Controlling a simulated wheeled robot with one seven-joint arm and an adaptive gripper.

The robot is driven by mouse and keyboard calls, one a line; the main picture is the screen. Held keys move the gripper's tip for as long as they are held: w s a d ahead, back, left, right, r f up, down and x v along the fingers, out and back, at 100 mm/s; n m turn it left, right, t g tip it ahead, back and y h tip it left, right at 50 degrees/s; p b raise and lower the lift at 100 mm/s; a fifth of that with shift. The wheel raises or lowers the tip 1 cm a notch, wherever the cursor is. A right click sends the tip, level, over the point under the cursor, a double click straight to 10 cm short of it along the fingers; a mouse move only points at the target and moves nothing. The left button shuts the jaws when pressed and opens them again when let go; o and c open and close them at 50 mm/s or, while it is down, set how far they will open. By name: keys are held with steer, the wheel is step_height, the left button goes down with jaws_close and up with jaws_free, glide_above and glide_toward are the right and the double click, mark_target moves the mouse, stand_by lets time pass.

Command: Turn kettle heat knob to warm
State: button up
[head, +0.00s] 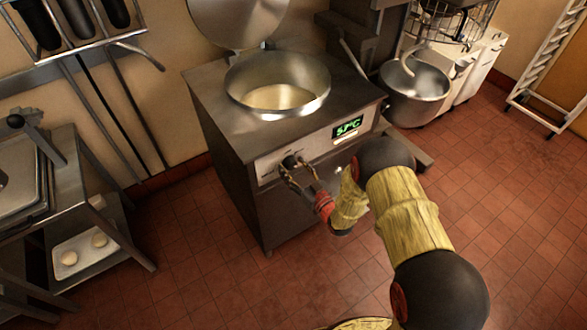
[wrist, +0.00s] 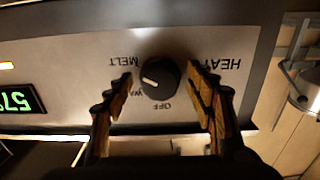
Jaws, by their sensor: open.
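The kettle (head: 310,75) is a round metal pot with its lid raised, set in a steel cabinet and holding pale contents. The black heat knob (wrist: 161,78) is on the light control panel, shown upside down in the wrist view; it also appears in the head view (head: 289,161). Labels MELT, OFF, HEAT and a partly hidden WA... surround it. The knob's white mark points left in the wrist view, in the area between MELT and WA...; the exact setting is unclear. My gripper (wrist: 160,88) is open, one finger on either side of the knob. Contact is not visible.
A green digital display (head: 348,127) on the panel reads about 57°C. A mixer bowl (head: 414,92) stands to the right of the kettle. A steel table (head: 66,175) with a lower tray is at left. The red tiled floor is clear in front.

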steer(key=c, duration=0.4)
steer(key=c, duration=0.7)
steer(key=shift+c, duration=0.2)
